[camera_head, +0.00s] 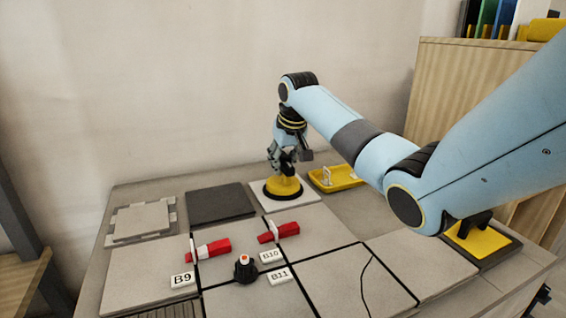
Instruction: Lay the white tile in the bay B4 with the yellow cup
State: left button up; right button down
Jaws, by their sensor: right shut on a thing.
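The yellow cup (283,186), with a dark rim at its base, stands on the white tile (312,198) at the back of the work surface. My right gripper (282,166) comes down from above and is shut on the top of the cup. The tile lies flat or nearly so; I cannot tell whether it is slightly raised. No B4 label is readable in this view. My left gripper is not in view.
A dark slab (220,203) and stacked grey tiles (141,221) lie left of the white tile. A yellow tray (336,178) is to its right. Red clamps (208,249), a black knob (244,269) and labels B9 (182,281), B10 and B11 sit in front.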

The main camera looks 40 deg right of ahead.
dwell(0.3)
jog(key=c, duration=1.1)
grip_release()
jog(key=shift+f, duration=0.1)
jog(key=shift+o, duration=0.2)
